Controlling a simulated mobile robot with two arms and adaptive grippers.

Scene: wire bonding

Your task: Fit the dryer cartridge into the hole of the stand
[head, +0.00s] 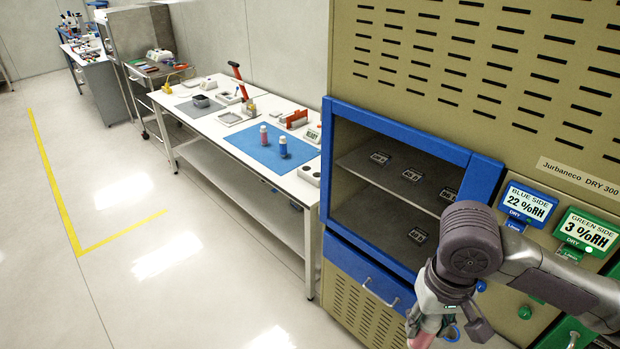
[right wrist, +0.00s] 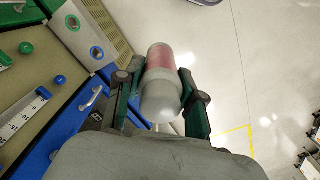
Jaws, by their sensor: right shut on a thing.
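My right gripper (right wrist: 160,95) is shut on a cylindrical dryer cartridge, with one dark green finger on each side. The cartridge (right wrist: 163,65) has a translucent red-pink body and a pale grey rounded end towards the camera. In the head view the right gripper (head: 428,308) is at the lower right, in front of the cabinet, and the cartridge shows pink at the bottom edge. A grey plate (right wrist: 84,37) with a blue-ringed and a green-ringed round opening lies left of the cartridge, apart from it. I cannot tell whether this is the stand. My left gripper is not in view.
The dry cabinet (head: 430,60) with a blue-framed window fills the right side. A white bench (head: 205,115) holds a blue mat (head: 250,152), a pink bottle (head: 264,135), a blue bottle (head: 283,147) and a white block (head: 310,173). Open floor (head: 180,250) lies left.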

